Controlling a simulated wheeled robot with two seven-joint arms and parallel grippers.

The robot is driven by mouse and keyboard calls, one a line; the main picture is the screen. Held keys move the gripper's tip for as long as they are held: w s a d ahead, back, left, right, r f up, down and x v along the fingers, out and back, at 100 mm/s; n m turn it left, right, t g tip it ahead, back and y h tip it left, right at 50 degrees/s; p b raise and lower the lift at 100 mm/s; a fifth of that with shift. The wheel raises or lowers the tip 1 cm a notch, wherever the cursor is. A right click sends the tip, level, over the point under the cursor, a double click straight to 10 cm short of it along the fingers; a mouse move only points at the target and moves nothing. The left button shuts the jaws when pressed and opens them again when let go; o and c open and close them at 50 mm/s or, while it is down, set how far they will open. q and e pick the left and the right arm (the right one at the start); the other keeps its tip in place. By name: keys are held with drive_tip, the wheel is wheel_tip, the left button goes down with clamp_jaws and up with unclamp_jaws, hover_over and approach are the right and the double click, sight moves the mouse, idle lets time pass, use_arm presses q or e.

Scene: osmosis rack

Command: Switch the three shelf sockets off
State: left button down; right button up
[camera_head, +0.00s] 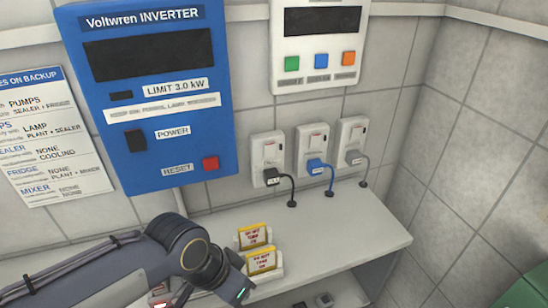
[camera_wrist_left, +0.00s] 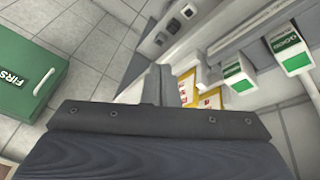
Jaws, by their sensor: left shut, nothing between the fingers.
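Three white sockets are in a row on the tiled wall above the shelf in the head view. The left socket (camera_head: 268,148) has a black plug, the middle socket (camera_head: 312,141) a blue plug, and the right socket (camera_head: 351,134) a grey plug. My left arm reaches in at the lower left, in front of and below the sockets. My left gripper (camera_wrist_left: 158,85) shows shut and empty in the wrist view, apart from the sockets. My right gripper is out of view.
The white shelf (camera_head: 365,228) has clear space at its right. Two yellow-edged cards (camera_head: 252,237) stand near my left arm. A blue inverter (camera_head: 150,95) and a white panel (camera_head: 318,45) hang on the wall. A green case (camera_wrist_left: 28,75) lies on the floor.

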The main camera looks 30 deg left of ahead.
sight(269, 148)
use_arm(q)
drive_tip(key=a+f+m+g+y+b, duration=0.2)
drive_tip(key=a+f+m+g+y, duration=0.15)
drive_tip(key=a+m+y, duration=0.3)
drive_tip(key=w+a+m+y, duration=0.1)
drive_tip(key=w+m, duration=0.1)
drive_tip(key=w+a+r+m+t+y, duration=0.1)
drive_tip(key=w+m+y, duration=0.1)
drive_tip(key=w+a+r+m+y, duration=0.1)
drive_tip(key=w+m+y, duration=0.1)
drive_tip(key=shift+w+a+r+m+b, duration=0.15)
drive_tip(key=shift+w+a+m+b, duration=0.15)
drive_tip(key=shift+m+b, duration=0.1)
drive_tip(key=w+d+r+m+t+y+b, duration=0.1)
drive_tip(key=w+d+r+m+t+y, duration=0.4)
drive_tip(key=w, duration=0.9)
drive_tip(key=d+r+m+t, duration=0.3)
drive_tip(key=d+m+t, duration=0.2)
drive_tip(key=m+t, duration=0.1)
drive_tip(key=shift+w+d+t+b, duration=0.15)
drive_tip(key=shift+d+t+b, duration=0.25)
drive_tip(key=shift+t, duration=0.05)
drive_tip(key=shift+m, duration=0.25)
drive_tip(key=shift+y, duration=0.25)
drive_tip(key=p+x, duration=0.1)
drive_tip(key=x, duration=0.6)
drive_tip(key=p+x, duration=0.2)
drive_tip(key=x, duration=0.5)
drive_tip(key=shift+a+f, duration=0.1)
drive_tip(key=shift+f, duration=0.1)
